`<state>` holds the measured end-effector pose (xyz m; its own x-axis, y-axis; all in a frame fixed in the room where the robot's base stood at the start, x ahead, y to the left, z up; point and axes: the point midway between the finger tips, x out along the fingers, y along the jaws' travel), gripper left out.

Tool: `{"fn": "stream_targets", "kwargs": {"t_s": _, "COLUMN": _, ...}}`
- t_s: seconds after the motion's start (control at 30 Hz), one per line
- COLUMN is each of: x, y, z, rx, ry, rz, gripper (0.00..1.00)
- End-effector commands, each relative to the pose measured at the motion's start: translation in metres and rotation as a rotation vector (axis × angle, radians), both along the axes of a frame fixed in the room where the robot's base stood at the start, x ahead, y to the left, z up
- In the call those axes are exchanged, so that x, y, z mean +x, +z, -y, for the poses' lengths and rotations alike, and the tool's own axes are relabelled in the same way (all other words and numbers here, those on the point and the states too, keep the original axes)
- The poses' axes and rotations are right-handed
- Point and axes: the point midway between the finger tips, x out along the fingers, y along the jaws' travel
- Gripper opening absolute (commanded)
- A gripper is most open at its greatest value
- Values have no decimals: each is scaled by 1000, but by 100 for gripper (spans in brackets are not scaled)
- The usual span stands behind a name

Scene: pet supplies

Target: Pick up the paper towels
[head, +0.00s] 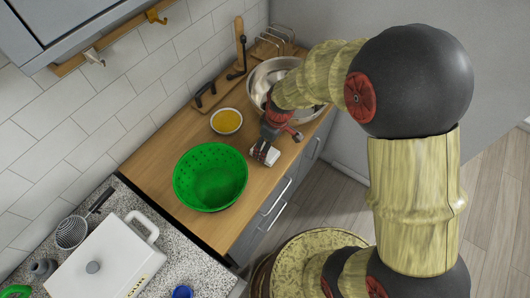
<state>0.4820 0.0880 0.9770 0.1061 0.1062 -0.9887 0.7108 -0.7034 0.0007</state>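A small white object (271,158), which looks like the paper towels, sits on the wooden counter near its front edge. My gripper (266,148) reaches down over it from above, with its fingers at or touching its top. The gripper hides part of the object. At this size I cannot tell whether the fingers are closed on it or still apart.
A green colander (211,178) stands left of the gripper on the wooden counter (160,165). A bowl of yellow food (226,121) and a large metal bowl (262,80) are behind. A white lidded box (105,265) is on the speckled counter at lower left.

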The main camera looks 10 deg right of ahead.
Motion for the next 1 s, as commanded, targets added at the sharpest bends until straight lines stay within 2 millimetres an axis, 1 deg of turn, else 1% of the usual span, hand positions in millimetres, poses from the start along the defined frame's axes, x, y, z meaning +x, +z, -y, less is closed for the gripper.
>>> {"fn": "stream_targets", "kwargs": {"t_s": 0.2, "x": 6, "y": -31, "z": -9, "rx": 0, "ry": 0, "rz": -4, "gripper": 71}}
{"fn": "stream_targets", "kwargs": {"t_s": 0.33, "x": 8, "y": -43, "z": -11, "rx": 0, "ry": -2, "rz": -3, "gripper": 71}}
{"fn": "stream_targets", "kwargs": {"t_s": 0.57, "x": 8, "y": -43, "z": -11, "rx": 0, "ry": -2, "rz": -2, "gripper": 71}}
{"fn": "stream_targets", "kwargs": {"t_s": 1.0, "x": 8, "y": -43, "z": -10, "rx": 0, "ry": -2, "rz": -2, "gripper": 46}}
